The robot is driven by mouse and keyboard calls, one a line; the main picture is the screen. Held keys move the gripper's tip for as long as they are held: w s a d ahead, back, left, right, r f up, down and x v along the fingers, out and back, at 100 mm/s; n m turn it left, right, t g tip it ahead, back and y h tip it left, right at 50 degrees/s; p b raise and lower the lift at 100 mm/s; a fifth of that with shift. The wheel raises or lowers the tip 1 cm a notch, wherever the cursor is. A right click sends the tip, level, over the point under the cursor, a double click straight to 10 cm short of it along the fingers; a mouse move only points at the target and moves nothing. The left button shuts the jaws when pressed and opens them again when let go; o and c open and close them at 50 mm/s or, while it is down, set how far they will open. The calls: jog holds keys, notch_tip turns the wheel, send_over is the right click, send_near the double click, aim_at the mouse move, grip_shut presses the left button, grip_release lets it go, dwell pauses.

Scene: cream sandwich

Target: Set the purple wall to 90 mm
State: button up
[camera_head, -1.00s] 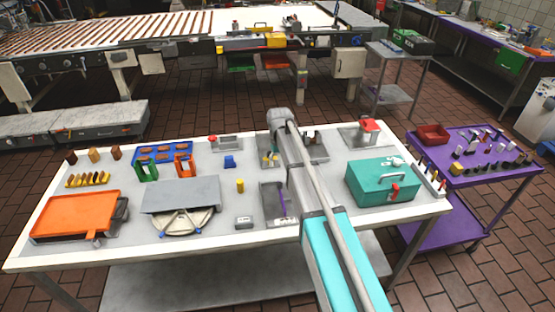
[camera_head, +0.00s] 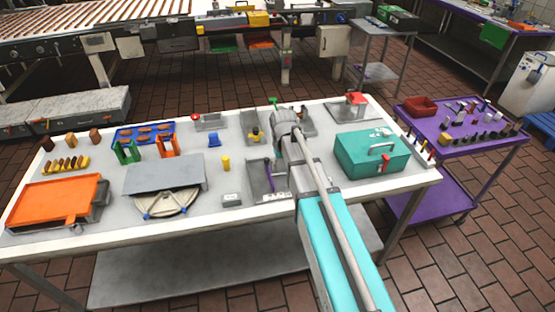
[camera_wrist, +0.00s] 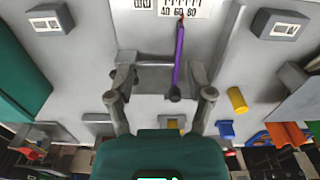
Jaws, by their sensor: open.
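The purple wall (camera_head: 269,173) is a thin bar in a grey tray (camera_head: 254,182) near the table's front edge. In the wrist view the purple wall (camera_wrist: 179,58) runs nearly lengthwise, slightly tilted. Its far end, with a small reddish tip, lies close to the 60 mark on the white scale (camera_wrist: 181,8), which reads 40, 60, 80. My gripper (camera_wrist: 163,75) is open above the tray, with the purple wall between its fingers but nearer the right one. I cannot tell whether either finger touches it.
A teal box (camera_head: 365,160) stands to the right. A yellow cylinder (camera_head: 226,163) and a small grey display block (camera_head: 231,200) stand left of the tray. A grey-topped fixture (camera_head: 165,173) and an orange tray (camera_head: 55,200) are further left. A purple cart (camera_head: 450,140) stands beyond the table.

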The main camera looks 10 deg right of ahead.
jog(key=s+d+f+m+b, duration=0.1)
jog(key=s+d+f+b, duration=0.1)
jog(key=s, duration=0.6)
jog(key=s+d+f+b, duration=0.2)
jog(key=s+f+b, duration=0.3)
jog(key=s, duration=0.3)
jog(key=shift+s+d+f+m, duration=0.15)
jog(key=shift+d+f+m, duration=0.2)
jog(key=shift+f+m, duration=0.05)
notch_tip(320, 180, up, 14)
jog(key=n+p, duration=1.2)
jog(key=p, duration=0.1)
send_over(267, 159)
jog(key=shift+f, duration=0.2)
jog(key=shift+f, duration=0.15)
notch_tip(267, 159, down, 14)
jog(key=b, duration=1.3)
jog(key=shift+r, duration=0.25)
jog(key=shift+c, duration=0.2)
